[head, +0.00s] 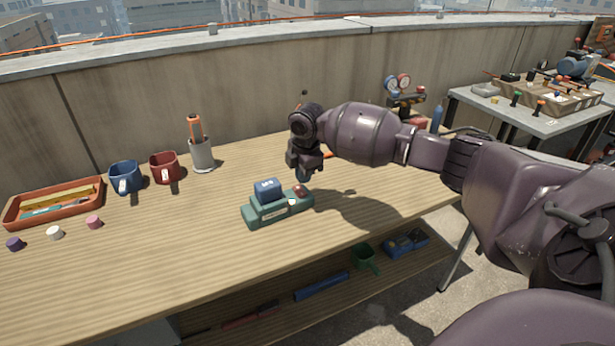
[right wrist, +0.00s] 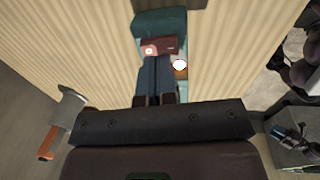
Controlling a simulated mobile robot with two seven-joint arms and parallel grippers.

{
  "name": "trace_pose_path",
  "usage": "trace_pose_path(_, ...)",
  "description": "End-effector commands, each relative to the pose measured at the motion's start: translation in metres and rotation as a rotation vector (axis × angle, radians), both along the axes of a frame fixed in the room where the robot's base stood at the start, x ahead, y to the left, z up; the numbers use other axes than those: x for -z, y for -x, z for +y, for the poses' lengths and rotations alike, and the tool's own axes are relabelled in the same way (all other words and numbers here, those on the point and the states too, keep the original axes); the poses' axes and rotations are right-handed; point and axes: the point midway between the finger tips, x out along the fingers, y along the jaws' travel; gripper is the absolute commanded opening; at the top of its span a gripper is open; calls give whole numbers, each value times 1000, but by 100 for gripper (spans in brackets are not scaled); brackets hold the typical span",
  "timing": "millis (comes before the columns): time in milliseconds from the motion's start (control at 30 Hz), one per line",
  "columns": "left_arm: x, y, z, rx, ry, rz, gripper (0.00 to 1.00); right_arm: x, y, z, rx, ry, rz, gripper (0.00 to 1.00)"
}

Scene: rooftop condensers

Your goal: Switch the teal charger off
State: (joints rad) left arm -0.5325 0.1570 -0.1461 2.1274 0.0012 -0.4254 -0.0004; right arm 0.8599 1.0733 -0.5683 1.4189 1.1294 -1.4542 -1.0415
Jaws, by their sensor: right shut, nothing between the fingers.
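The teal charger (head: 262,217) lies on the wooden bench, with a blue battery block (head: 268,190) seated on top. A red-brown switch (head: 300,191) is at its right end, and a white light spot (head: 291,202) shows beside it. My right gripper (head: 303,178) points down over that end, shut and empty. In the right wrist view the shut fingertips (right wrist: 158,60) are close to the red-brown switch (right wrist: 165,46). A bright white lamp (right wrist: 179,65) is just to their right. I cannot tell whether the fingers touch the switch. My left gripper is not in view.
An orange tray (head: 55,215), a blue mug (head: 124,178), a red mug (head: 164,168) and a grey cup (head: 202,154) with orange-handled tools stand at left. Several small caps lie in front. A concrete wall (head: 240,100) runs behind. The bench left of the charger is clear.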

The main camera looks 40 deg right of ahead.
Motion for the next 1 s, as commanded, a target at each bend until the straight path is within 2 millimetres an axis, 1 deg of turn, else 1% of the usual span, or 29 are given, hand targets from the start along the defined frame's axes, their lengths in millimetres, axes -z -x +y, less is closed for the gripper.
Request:
trace_pose_path(33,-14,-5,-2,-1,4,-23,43,-18,2,2,1,-1,-13,0)
trace_pose_path(67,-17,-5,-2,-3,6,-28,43,-22,4,3,1,-1,-12,0)
trace_pose_path(200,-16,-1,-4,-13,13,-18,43,-43,8,4,1,0,-7,0)
trace_pose_path(400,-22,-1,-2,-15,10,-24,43,-78,12,5,0,1,-4,0)
trace_pose_path(500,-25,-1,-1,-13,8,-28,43,-92,14,5,0,-1,-3,0)
trace_pose_path(600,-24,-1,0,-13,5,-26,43,-101,16,5,1,0,-1,0)
trace_pose_path(700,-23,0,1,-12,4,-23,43,-107,17,5,1,0,0,0)
trace_pose_path(1000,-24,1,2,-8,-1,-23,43,-108,17,5,1,0,2,0)
